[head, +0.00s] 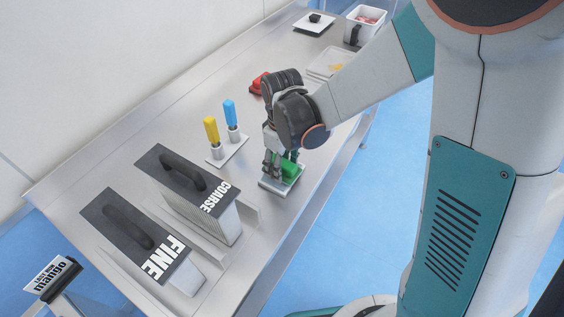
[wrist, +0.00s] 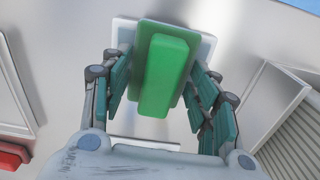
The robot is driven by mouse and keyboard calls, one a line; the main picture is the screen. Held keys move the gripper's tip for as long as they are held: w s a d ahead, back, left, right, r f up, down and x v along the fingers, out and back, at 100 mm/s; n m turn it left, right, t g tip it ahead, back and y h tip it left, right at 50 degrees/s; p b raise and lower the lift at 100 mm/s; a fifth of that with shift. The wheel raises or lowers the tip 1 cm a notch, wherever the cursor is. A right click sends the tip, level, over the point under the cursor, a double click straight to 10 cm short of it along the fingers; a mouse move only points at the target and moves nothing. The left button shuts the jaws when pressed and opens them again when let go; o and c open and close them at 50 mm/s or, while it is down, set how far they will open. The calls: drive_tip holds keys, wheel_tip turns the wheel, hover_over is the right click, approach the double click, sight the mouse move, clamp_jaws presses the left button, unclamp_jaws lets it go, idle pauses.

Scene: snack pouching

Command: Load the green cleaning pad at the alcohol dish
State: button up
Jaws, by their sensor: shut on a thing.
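The green cleaning pad (head: 291,172) is at a shallow pale dish (head: 270,184) near the table's front edge. In the wrist view the green pad (wrist: 164,75) has a raised block on a wider base, and the dish's white rim (wrist: 122,32) shows around and beneath it. My gripper (head: 280,167) points down over the dish, its fingers on both sides of the pad. My gripper (wrist: 160,88) is shut on the pad. Whether the pad touches the dish's bottom is hidden.
The black-topped COARSE (head: 183,180) and FINE (head: 138,238) blocks stand to the left. Yellow (head: 211,130) and blue (head: 231,114) handled tools stand upright in a holder. A red object (head: 258,84) lies behind my gripper. Bare metal table lies behind the tools.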

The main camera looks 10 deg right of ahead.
drive_tip(key=shift+r+p, duration=2.4)
drive_tip(key=shift+r, duration=1.1)
